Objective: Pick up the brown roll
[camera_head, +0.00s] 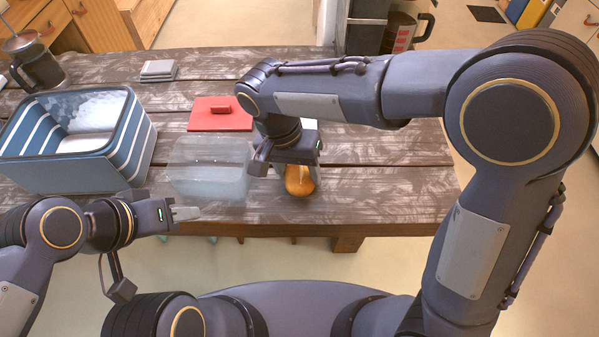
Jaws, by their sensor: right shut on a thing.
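The brown roll (299,184), golden brown and rounded, is at the table's front edge, between the fingers of my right gripper (297,169). My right gripper points down and is shut on the roll; its fingers hide part of the roll's sides. I cannot tell whether the roll still touches the table. My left gripper (187,213) is low at the left, in front of the table edge, pointing right and apart from the roll. Its fingers are seen edge-on, so their opening is unclear.
A clear container (208,184) stands just left of the roll. A blue striped basket (128,150) is at the left. The wooden table (400,190) is bare at the right.

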